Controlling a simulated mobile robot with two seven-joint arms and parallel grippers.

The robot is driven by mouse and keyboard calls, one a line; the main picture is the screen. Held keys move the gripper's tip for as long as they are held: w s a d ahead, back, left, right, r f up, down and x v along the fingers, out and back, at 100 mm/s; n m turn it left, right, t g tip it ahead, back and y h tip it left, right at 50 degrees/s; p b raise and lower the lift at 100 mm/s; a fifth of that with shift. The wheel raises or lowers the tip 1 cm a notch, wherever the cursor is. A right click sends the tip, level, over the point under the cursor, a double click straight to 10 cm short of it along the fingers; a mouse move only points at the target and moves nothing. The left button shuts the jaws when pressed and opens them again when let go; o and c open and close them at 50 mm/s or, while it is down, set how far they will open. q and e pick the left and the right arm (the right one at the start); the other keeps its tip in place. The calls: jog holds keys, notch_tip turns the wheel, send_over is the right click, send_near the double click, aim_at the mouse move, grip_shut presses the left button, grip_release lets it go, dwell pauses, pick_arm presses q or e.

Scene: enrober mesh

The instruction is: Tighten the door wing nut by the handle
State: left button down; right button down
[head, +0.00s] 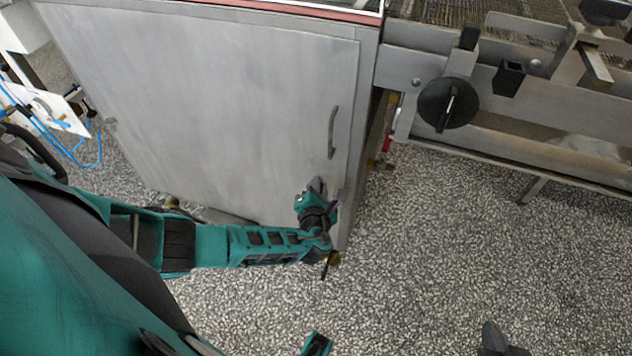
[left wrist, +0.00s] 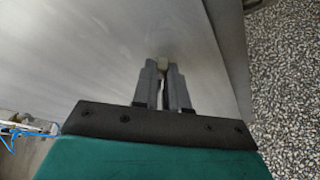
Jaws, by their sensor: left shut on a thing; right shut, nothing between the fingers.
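The grey metal door (head: 220,100) of the cabinet is closed, with a curved handle (head: 333,132) near its right edge. My left gripper (head: 317,187) is at the lower right of the door, below the handle. In the left wrist view its two fingers (left wrist: 163,72) are shut on a small pale piece, which I take to be the wing nut (left wrist: 163,62), against the door face. The fingers hide most of the nut, and its wing angle cannot be made out. My right gripper (head: 494,338) shows only as a dark tip at the bottom edge, shut and empty, away from the door.
Right of the cabinet is a machine frame with a black round knob (head: 448,104) and a mesh belt (head: 440,12) on top. Speckled floor (head: 440,240) lies open below and to the right. Blue hoses (head: 75,150) hang at the far left.

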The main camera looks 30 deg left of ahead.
pick_arm(q)
jog(key=shift+w+d+f+m+t+y+b, duration=0.2)
jog(key=shift+m+y+b, duration=0.3)
jog(key=shift+m, duration=0.75)
jog(key=shift+d+f+m+t+y+b, duration=0.1)
jog(key=shift+f+m+t+y+b, duration=0.4)
jog(key=shift+m, duration=0.8)
jog(key=shift+w+d+r+m+t+y+b, duration=0.1)
jog(key=shift+m+y+b, duration=0.25)
jog(key=shift+m+y, duration=0.65)
jog(key=shift+m+h, duration=0.3)
jog(key=shift+m, duration=0.05)
jog(key=c, duration=1.2)
grip_release()
jog(key=shift+f, duration=0.15)
jog(key=shift+o, duration=0.2)
jog(key=shift+s, duration=0.2)
